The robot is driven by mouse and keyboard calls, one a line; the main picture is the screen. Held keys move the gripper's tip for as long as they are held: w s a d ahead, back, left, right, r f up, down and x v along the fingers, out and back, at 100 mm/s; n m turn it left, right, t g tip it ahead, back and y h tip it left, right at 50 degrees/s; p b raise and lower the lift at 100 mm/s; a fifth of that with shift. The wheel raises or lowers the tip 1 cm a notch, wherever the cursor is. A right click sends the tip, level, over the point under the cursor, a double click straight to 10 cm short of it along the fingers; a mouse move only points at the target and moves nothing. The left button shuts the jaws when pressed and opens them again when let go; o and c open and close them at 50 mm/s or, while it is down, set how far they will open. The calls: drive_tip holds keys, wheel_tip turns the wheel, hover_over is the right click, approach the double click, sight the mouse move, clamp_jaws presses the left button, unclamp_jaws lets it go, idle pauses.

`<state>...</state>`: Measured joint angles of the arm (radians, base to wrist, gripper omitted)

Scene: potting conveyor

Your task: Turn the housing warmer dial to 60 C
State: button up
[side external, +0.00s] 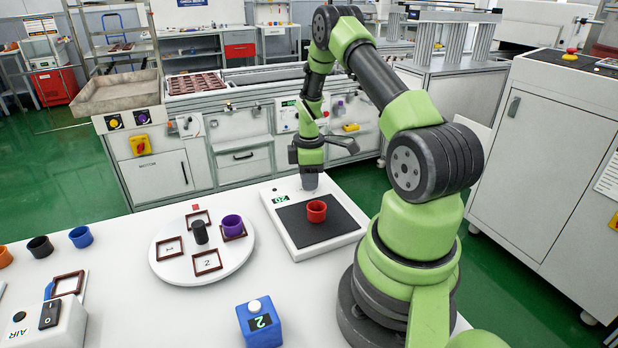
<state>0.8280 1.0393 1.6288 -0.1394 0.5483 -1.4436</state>
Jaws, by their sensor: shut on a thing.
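The housing warmer (289,244) is a flat white unit with a black top plate, in the middle of the white table. A red cup (317,211) stands on its black plate. A small green display (279,199) at its far left corner shows digits that look like 20, turned in this view. My gripper (309,176) points down at the warmer's far edge and is shut on the dial there. The dial is mostly hidden by my gripper, so its pointer and marks cannot be read.
Left of the warmer is a round white turntable (178,272) with brown square frames, a purple cup (233,226) and a dark central post. A blue box (260,324) with a white button stands at the front. A switch box (48,325) and several cups are at left.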

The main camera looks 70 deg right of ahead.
drive_tip(key=m, duration=0.4)
drive_tip(key=shift+m, duration=0.3)
drive_tip(key=m, duration=0.3)
drive_tip(key=shift+m, duration=0.4)
drive_tip(key=m, duration=1.2)
drive_tip(key=shift+m, duration=0.3)
drive_tip(key=m, duration=0.3)
drive_tip(key=shift+m, duration=0.3)
drive_tip(key=m, duration=0.4)
drive_tip(key=shift+m, duration=1.8)
